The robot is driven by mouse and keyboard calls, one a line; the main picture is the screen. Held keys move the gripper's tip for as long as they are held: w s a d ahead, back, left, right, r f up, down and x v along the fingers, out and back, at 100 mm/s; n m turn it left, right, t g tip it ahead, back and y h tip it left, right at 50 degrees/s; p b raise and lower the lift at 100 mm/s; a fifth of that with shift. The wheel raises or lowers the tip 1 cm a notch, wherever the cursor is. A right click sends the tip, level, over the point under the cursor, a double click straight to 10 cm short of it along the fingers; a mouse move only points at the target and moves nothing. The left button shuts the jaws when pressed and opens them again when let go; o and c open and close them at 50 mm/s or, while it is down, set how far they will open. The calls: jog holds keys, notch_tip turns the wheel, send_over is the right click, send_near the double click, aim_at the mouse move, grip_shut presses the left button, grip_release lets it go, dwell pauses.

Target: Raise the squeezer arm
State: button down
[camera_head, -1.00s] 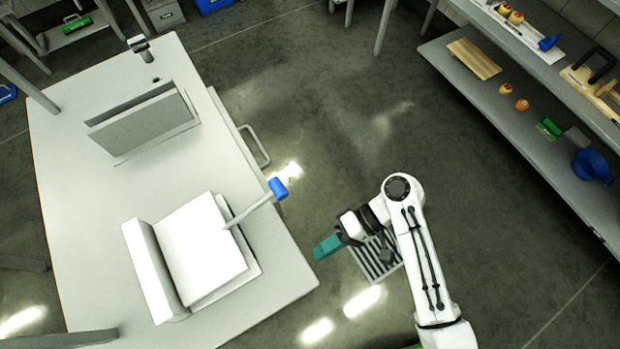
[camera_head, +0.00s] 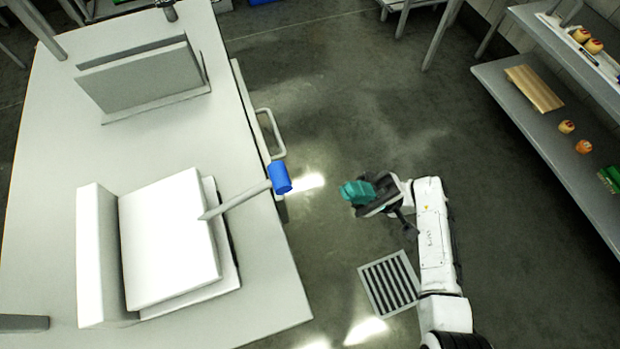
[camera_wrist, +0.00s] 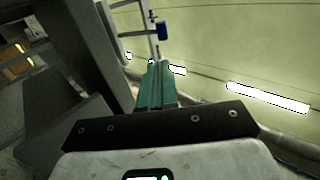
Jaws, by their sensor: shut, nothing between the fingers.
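The squeezer (camera_head: 165,240) is a white blocky device on the pale table at the left of the head view. Its arm (camera_head: 238,199) is a grey bar with a blue grip (camera_head: 279,177) at its end, reaching out over the table's right edge. My gripper (camera_head: 356,193) has teal fingers, shut and empty, over the floor to the right of the blue grip and apart from it. In the wrist view the teal fingers (camera_wrist: 156,86) point up the picture, and a blue grip (camera_wrist: 163,31) on a pale bar shows beyond their tips.
A second grey slab-shaped device (camera_head: 140,75) stands farther back on the table (camera_head: 60,190). A metal handle (camera_head: 270,132) juts from the table's right side. A shelf (camera_head: 540,130) with a wooden board stands at the right. The floor between is clear, with a drain grate (camera_head: 390,283).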

jog(key=shift+w+d+r, duration=0.1)
jog(key=shift+d, duration=0.1)
jog(key=p+x, duration=0.5)
jog(key=x, duration=0.9)
jog(key=shift+r, duration=0.1)
